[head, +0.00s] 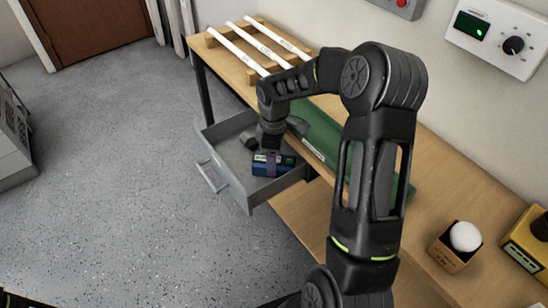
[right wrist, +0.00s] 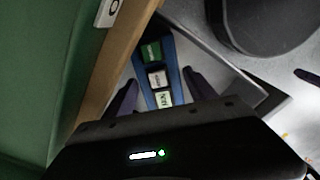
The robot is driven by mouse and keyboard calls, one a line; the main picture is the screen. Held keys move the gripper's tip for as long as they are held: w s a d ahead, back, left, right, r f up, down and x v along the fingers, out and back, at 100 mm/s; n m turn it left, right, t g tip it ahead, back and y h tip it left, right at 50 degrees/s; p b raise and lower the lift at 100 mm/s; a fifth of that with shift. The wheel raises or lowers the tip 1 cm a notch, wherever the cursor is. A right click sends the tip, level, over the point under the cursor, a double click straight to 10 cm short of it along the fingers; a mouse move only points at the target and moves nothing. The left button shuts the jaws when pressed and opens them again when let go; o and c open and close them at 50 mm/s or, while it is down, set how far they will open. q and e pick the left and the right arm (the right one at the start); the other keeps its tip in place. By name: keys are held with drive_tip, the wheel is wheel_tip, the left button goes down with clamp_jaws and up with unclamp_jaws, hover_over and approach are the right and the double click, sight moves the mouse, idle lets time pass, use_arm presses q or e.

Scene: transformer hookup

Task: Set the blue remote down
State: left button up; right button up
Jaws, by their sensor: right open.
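The blue remote (head: 285,161) is inside the open grey drawer (head: 232,187), near the bench side. In the right wrist view the remote (right wrist: 170,75) shows a blue body with green and pale labels on its face. My right gripper (head: 268,158) reaches down into the drawer over the remote. In the right wrist view the gripper (right wrist: 160,95) has its two dark fingers spread apart on either side of the remote, with gaps visible. The remote's near end is hidden behind the gripper body. My left gripper is not in view.
The wooden bench (head: 305,215) carries a green mat (head: 325,130), a rack with white rods (head: 262,45), and a small box with a white ball (head: 465,237). The drawer walls stand close around my right gripper. Open floor lies to the left.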

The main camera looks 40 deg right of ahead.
wheel_tip(320, 180, up, 12)
idle(0.4)
drive_tip(key=shift+c, duration=0.5)
idle(1.1)
